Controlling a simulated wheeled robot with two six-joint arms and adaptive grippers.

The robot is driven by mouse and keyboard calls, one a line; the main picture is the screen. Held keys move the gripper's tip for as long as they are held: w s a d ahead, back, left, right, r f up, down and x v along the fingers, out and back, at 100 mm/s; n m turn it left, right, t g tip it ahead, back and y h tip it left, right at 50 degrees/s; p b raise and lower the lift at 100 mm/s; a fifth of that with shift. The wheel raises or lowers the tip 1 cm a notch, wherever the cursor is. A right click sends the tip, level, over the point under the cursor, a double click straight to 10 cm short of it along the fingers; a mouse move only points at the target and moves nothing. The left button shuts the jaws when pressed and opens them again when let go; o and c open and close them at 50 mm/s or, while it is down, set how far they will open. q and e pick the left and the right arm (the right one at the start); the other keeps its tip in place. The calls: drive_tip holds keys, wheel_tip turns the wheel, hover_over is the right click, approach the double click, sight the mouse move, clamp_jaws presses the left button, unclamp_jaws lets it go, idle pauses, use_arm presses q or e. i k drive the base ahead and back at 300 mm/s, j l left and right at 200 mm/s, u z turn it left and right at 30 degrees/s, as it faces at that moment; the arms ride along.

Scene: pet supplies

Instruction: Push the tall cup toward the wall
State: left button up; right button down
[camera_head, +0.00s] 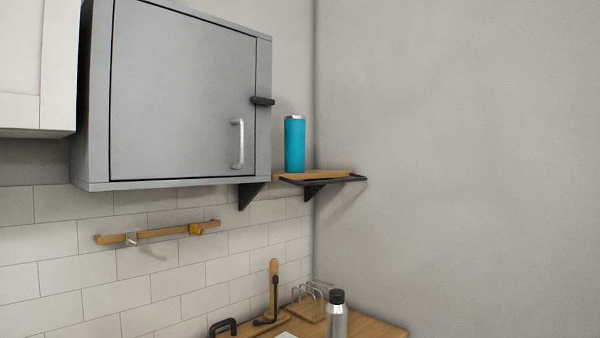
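A tall blue cup (295,146) with a silvery top stands upright on a small wooden wall shelf (335,174) with a black rim and black brackets. The shelf is in the corner, just right of a grey wall cabinet. Neither of my grippers is in the head view.
The closed grey cabinet (180,95) has a handle and a black latch jutting toward the shelf. Below are a wooden rail (160,232) with hooks and a wooden counter (375,329) with a steel bottle (337,316), a rack and a wooden stand (273,290). The space right of the shelf is free.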

sight(294, 126)
drive_tip(key=i+l+u, duration=0.15)
drive_tip(key=l+u, duration=0.25)
drive_tip(key=l, duration=0.35)
drive_tip(key=l+u, duration=0.4)
drive_tip(key=l, duration=0.35)
drive_tip(key=l+u, duration=0.4)
drive_tip(key=l, duration=0.45)
